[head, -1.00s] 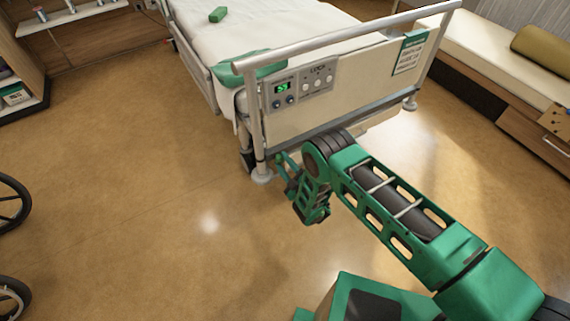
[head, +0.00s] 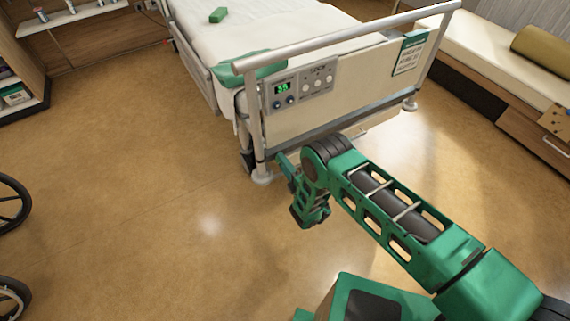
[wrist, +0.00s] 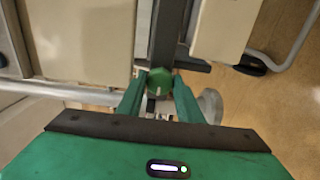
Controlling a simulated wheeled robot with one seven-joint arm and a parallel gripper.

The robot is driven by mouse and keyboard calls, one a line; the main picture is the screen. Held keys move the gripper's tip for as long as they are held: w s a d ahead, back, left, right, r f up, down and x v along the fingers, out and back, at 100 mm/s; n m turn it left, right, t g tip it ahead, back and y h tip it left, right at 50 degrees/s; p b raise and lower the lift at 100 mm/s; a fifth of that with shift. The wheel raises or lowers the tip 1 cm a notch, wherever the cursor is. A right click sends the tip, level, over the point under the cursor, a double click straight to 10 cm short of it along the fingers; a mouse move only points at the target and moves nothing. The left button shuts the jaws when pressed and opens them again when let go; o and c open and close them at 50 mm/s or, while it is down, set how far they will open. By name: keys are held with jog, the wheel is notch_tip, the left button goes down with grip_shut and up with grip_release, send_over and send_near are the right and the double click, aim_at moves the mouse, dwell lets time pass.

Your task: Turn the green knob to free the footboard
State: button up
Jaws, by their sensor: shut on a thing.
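The green knob (wrist: 159,82) shows in the wrist view at the end of a dark bar, between my fingertips. My gripper (wrist: 158,90) is shut on it, one finger on each side. In the head view my gripper (head: 284,163) is low at the bed's near left corner, just under the footboard, and the knob cannot be made out there. The footboard (head: 350,93) is a cream panel in a grey tube frame. It stands upright at the bed's end.
A control panel with a lit display (head: 282,88) is on the footboard. The bed's foot (head: 263,177) stands close beside my gripper. A bench (head: 500,75) is at the right and wheelchair wheels (head: 10,205) at the left edge. The floor between is clear.

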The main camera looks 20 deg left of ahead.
jog(key=shift+s+a+f, duration=0.1)
jog(key=shift+s+a, duration=0.05)
jog(key=shift+s, duration=0.15)
jog(key=o, duration=1)
jog(key=shift+o, duration=0.2)
jog(key=shift+w, duration=0.15)
jog(key=shift+d, duration=0.2)
jog(key=v, duration=1)
jog(key=shift+s, duration=0.25)
jog(key=shift+d, duration=0.1)
